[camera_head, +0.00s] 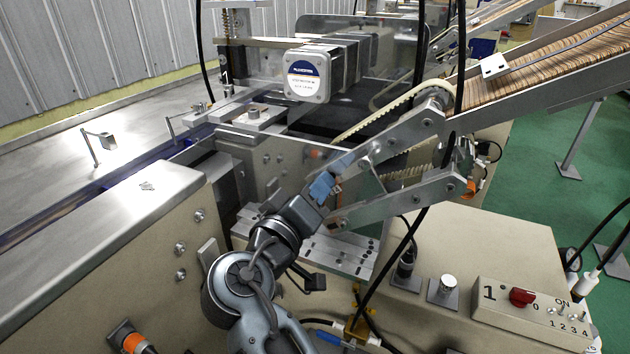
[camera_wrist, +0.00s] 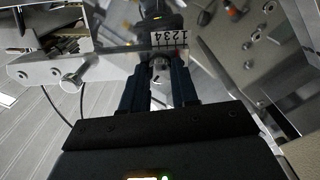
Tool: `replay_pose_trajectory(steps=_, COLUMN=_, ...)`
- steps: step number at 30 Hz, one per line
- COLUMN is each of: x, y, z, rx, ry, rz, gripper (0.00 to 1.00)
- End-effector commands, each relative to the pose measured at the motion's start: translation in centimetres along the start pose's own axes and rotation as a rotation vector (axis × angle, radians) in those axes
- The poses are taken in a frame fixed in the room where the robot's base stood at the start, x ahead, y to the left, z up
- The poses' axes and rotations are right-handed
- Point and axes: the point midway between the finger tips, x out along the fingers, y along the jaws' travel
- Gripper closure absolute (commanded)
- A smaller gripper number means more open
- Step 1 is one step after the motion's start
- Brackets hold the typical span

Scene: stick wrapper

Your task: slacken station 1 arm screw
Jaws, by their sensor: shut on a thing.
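My gripper (camera_head: 334,173) reaches up to the metal arm linkage (camera_head: 395,148) below the stick conveyor, its blue fingers against the side of the linkage. In the wrist view my gripper (camera_wrist: 160,76) has its two blue fingers close around a small round metal screw head (camera_wrist: 161,64), which I take to be the arm screw. The screw sits just below a white scale plate (camera_wrist: 169,40) marked 1 to 4 with a red mark. The fingers hide the sides of the screw, and the head view does not show it. Its thread and exact turn are not clear.
A wing-like screw (camera_wrist: 76,79) sits on a metal bar at left in the wrist view. A control box (camera_head: 530,312) marked 1 with a red knob (camera_head: 522,297) stands at lower right. Black cables hang near my arm. A machine housing (camera_head: 110,235) stands left.

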Motion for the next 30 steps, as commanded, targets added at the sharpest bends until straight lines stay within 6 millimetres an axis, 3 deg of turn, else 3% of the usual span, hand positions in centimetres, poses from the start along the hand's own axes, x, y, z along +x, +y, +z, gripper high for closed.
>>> replay_pose_trajectory(steps=18, x=0.02, y=0.19, z=-0.08, rx=-0.586, ry=-0.003, rz=-0.003, gripper=1.0)
replay_pose_trajectory(steps=30, x=-0.01, y=0.04, z=0.01, rx=-0.887, ry=-0.002, rz=-0.004, gripper=1.0)
